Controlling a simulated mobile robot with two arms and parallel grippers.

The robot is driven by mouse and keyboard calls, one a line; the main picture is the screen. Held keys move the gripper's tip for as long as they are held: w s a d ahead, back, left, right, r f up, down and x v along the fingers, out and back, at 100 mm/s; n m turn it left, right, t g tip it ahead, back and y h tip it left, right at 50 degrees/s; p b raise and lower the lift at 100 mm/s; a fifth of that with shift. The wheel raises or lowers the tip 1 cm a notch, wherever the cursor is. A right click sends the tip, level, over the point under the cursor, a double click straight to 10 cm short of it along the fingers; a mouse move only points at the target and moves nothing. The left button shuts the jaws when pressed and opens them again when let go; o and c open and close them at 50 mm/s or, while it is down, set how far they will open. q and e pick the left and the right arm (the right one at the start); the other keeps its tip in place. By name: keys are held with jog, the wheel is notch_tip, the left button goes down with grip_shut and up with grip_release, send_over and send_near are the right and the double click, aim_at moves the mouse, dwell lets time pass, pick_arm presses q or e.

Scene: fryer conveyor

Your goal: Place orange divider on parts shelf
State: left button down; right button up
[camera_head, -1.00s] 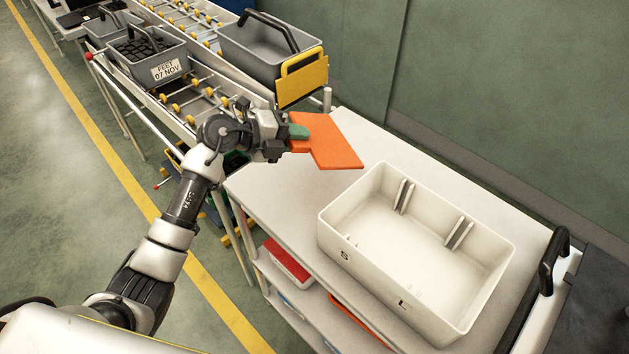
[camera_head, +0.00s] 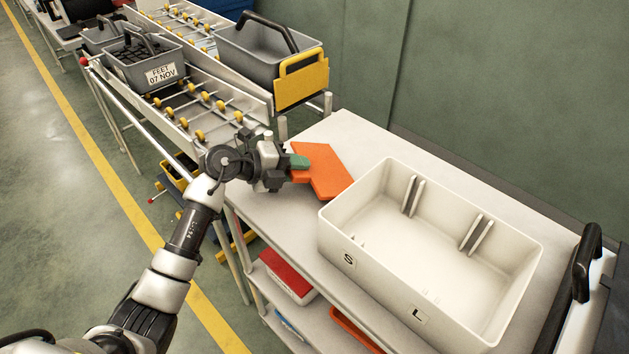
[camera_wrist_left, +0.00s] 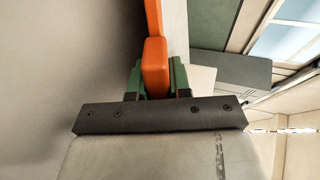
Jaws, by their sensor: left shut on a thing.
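The orange divider (camera_head: 322,172) is a flat plate with a thick tab, held over the left end of the white shelf top (camera_head: 350,130). My left gripper (camera_head: 298,163) is shut on its tab. In the left wrist view the green fingers (camera_wrist_left: 156,80) clasp the orange divider (camera_wrist_left: 155,58) from both sides. I cannot tell whether the divider touches the shelf top. My right gripper is not in view.
A white bin (camera_head: 430,250) marked S and L stands right of the divider. A lower shelf holds a red-topped box (camera_head: 288,274) and an orange item (camera_head: 355,330). A roller conveyor (camera_head: 195,105) with grey baskets (camera_head: 268,50) stands at the back left.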

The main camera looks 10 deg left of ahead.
pick_arm(q)
jog(key=c, duration=1.2)
grip_release()
jog(key=shift+s+a+r+p, duration=0.3)
jog(key=shift+a+p, duration=0.1)
jog(key=shift+p, duration=0.1)
jog(key=p+v, duration=0.3)
jog(key=v, duration=0.3)
jog(key=shift+w, duration=0.1)
jog(key=shift+s+a+r, duration=0.1)
jog(key=shift+s+a, duration=0.2)
jog(key=shift+a, duration=0.1)
